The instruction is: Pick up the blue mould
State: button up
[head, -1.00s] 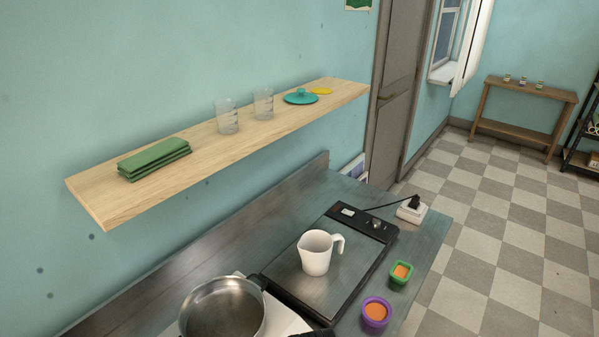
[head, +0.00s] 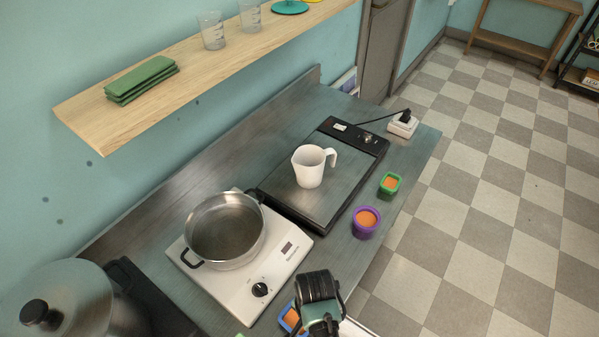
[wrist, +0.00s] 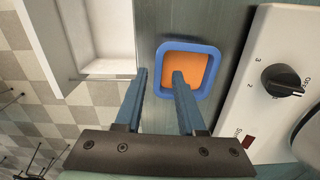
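The blue mould (head: 290,318) is a small square cup with a blue rim and orange contents. In the head view it sits on the counter by the front edge, partly hidden by my gripper. In the wrist view the blue mould (wrist: 203,62) lies just beyond my fingers, below them. My gripper (wrist: 158,78) is open, with its two fingers apart and nothing between them. One fingertip overlaps the mould in the picture and the other is to its left. In the head view my gripper (head: 318,315) is beside the mould, its fingers hard to make out.
A white hotplate (head: 262,283) with a steel pot (head: 225,232) stands close to the mould. A purple mould (head: 366,222) and a green mould (head: 389,184) are farther back. A white jug (head: 308,168) stands on a black-edged plate. A white tray (wrist: 108,35) shows in the wrist view.

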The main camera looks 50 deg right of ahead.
jog(key=shift+f, duration=1.15)
grip_shut()
